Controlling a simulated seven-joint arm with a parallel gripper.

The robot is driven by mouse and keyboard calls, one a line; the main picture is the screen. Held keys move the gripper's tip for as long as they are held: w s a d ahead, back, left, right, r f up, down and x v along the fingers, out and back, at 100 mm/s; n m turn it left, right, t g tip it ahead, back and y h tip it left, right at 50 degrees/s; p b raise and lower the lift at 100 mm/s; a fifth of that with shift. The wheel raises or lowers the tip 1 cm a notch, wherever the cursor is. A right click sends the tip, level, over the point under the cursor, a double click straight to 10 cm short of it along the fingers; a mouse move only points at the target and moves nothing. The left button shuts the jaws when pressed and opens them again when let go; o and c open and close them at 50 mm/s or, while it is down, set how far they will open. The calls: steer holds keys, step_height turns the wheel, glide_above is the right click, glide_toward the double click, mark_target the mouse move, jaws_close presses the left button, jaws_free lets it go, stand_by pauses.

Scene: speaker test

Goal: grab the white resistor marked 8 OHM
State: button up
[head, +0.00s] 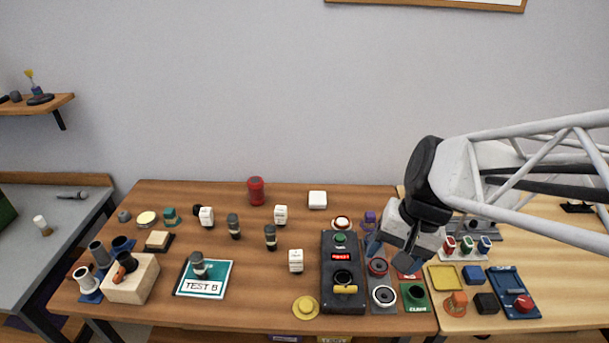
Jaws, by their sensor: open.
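Several small white blocks with dark markings stand on the wooden table: one at the centre front (296,261), one behind it (281,215) and one farther left (206,217). Their print is too small to read, so I cannot tell which is marked 8 OHM. My gripper (389,255) is open, pointing down over the right part of the table, right of all these blocks. It appears empty. It hides part of the table and some items below it.
A black tester box (341,300) with a red display stands between the centre front block and my gripper. A yellow disc (306,308), a TEST B board (205,279), a red can (256,191) and dark cylinders (270,237) stand around the blocks. The centre back has free room.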

steer(key=w+a+f+m+g+y, duration=0.3)
steer(key=w+a+f+m+y, duration=0.4)
steer(key=w+f, duration=0.4)
steer(key=m+t+y, duration=0.2)
steer(key=m+y, duration=0.2)
steer(key=m, duration=0.3)
glide_toward(296, 254)
steer(key=shift+a+f, duration=0.9)
steer(key=shift+a, duration=0.15)
steer(key=shift+s+a+f+h, duration=0.1)
steer(key=shift+a+f+h, duration=0.1)
steer(key=shift+a, duration=0.4)
steer(key=shift+a+f+h, duration=0.1)
steer(key=shift+a+f, duration=0.15)
steer(key=shift+a, duration=0.35)
steer(key=shift+a, duration=0.15)
steer(key=shift+x, duration=2.45)
steer(key=shift+r, duration=0.15)
